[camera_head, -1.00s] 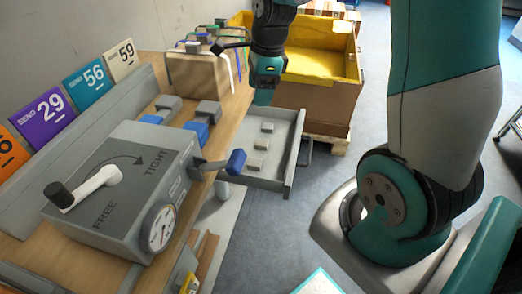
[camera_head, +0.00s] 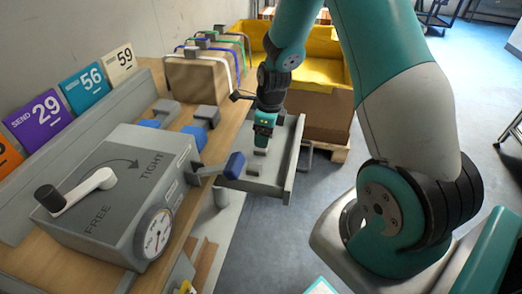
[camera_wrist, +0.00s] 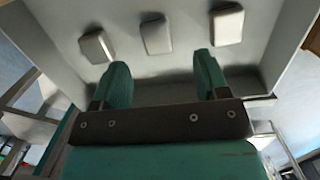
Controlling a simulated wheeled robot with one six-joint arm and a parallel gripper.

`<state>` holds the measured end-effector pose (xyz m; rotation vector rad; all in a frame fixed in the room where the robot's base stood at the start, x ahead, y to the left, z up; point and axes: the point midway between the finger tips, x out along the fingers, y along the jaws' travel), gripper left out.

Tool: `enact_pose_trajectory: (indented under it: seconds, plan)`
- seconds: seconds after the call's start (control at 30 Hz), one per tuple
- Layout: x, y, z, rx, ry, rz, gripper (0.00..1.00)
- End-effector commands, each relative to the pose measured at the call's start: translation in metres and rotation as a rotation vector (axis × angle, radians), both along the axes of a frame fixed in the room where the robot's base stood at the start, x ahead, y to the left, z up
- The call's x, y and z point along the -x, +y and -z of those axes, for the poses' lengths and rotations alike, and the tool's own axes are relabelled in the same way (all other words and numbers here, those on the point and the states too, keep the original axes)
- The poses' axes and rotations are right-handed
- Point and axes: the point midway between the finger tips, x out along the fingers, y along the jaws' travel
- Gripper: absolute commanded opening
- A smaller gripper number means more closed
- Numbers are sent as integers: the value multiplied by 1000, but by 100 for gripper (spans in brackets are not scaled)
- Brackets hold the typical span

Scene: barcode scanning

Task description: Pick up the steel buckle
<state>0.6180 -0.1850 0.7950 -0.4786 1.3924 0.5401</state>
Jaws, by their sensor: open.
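Several small grey steel buckles lie in the open grey drawer (camera_head: 291,172). In the wrist view three show in a row on its floor: a left buckle (camera_wrist: 97,46), a middle buckle (camera_wrist: 157,35) and a right buckle (camera_wrist: 228,24). My gripper (camera_head: 262,143) is over the drawer, pointing down, and partly hides the buckles in the head view. In the wrist view my gripper (camera_wrist: 161,68) has its two teal fingers apart with nothing between them. The middle buckle lies beyond the gap between the fingertips, not touching them.
A grey tensioning box (camera_head: 120,190) with a crank and dial stands on the bench, its blue-ended lever (camera_head: 234,165) reaching out beside the drawer. Strapped brown parcels (camera_head: 200,78) and a yellow-lined crate (camera_head: 318,60) are behind. Drawer walls surround the buckles.

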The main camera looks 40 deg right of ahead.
Motion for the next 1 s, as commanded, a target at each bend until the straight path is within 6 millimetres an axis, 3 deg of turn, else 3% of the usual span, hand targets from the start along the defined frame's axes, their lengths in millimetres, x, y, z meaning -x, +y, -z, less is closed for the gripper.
enact_pose_trajectory:
  seconds: [0.3,0.6,0.63,0.87,1.0]
  plan:
    - [-4,7,44,0,3,0,68]
    - [-5,8,50,0,0,0,68]
    - [-5,8,50,0,0,-1,66]
    - [-5,7,50,0,0,-1,13]
    - [-5,7,50,0,0,-1,12]
